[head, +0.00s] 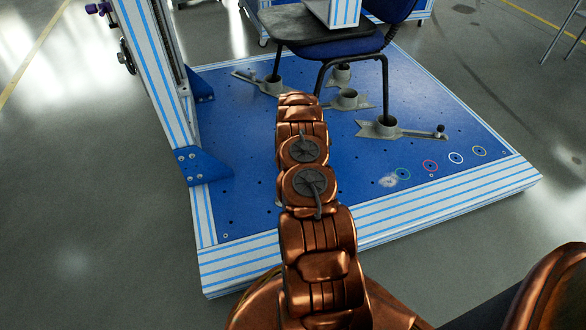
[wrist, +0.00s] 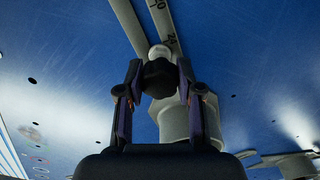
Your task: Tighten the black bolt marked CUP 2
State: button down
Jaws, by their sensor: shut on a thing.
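In the wrist view, my gripper (wrist: 160,75) is shut on a black bolt (wrist: 158,82), with one finger on each side of it. A pale round end shows just beyond the bolt, against a grey metal strip (wrist: 156,18) with printed numbers. No CUP 2 marking is readable, so I cannot tell from the label which bolt this is. A grey cylindrical cup (wrist: 196,115) stands close behind the right finger. In the head view my arm hides the gripper and the held bolt.
On the blue platform (head: 330,190), grey cups on flat brackets (head: 385,127) hold the legs of a chair (head: 350,48). A white-and-blue frame post (head: 155,70) rises at the left. The platform's front right is clear apart from coloured rings (head: 430,165).

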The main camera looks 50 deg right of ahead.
jog(key=shift+a+m, duration=0.1)
jog(key=shift+m, duration=0.4)
jog(key=shift+w+m+p, duration=0.1)
jog(key=shift+m+p, duration=0.6)
jog(key=shift+m, duration=0.1)
jog(key=shift+m+p, duration=0.5)
jog(key=shift+m, duration=0.7)
jog(key=shift+m+p, duration=0.35)
jog(key=shift+m, duration=0.05)
jog(key=m, duration=0.3)
jog(key=shift+f, duration=0.1)
